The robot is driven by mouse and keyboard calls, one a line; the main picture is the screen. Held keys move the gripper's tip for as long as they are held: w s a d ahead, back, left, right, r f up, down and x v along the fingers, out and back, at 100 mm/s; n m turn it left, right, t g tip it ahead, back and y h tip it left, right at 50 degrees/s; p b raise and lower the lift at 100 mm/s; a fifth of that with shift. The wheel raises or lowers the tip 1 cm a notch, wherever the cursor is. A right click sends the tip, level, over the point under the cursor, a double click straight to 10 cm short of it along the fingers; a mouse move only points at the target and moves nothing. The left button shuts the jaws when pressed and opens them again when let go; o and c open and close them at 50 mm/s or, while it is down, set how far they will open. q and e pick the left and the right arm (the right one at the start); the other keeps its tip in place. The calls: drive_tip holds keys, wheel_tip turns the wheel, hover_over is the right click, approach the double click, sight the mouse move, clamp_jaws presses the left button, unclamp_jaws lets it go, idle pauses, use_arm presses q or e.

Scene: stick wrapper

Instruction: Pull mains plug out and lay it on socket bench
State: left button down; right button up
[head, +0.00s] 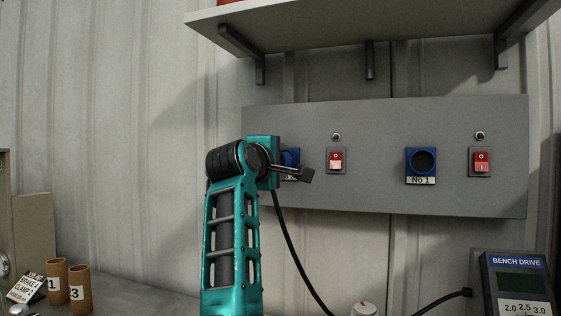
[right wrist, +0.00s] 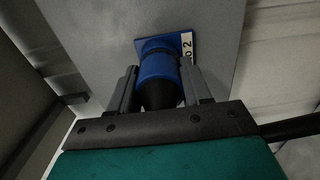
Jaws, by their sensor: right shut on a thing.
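The mains plug (right wrist: 158,67), with a blue front and a black rear body, sits between the two fingers of my right gripper (right wrist: 160,82) in the right wrist view. The plug is against the blue No 2 socket (right wrist: 186,45) on the grey panel; whether it is fully seated I cannot tell. In the head view my right gripper (head: 298,172) is at the left socket (head: 291,156) and mostly hides it and the plug. A black cable (head: 289,238) hangs down from there. My left gripper is not in view.
The grey panel (head: 380,120) also carries an empty blue No 1 socket (head: 422,161) and two red switches (head: 336,160) (head: 482,162). A shelf (head: 330,25) overhangs it. Cardboard tubes (head: 79,289) stand on the bench (head: 135,292) at lower left; a Bench Drive box (head: 518,284) is at lower right.

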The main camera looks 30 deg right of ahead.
drive_tip(key=shift+a, duration=0.1)
drive_tip(key=shift+c, duration=0.2)
drive_tip(key=shift+s+a, duration=0.15)
drive_tip(key=shift+b+v, duration=0.65)
drive_tip(key=shift+v, duration=0.4)
drive_tip(key=shift+s, duration=0.1)
drive_tip(key=b+v, duration=0.2)
drive_tip(key=v, duration=0.2)
idle(0.4)
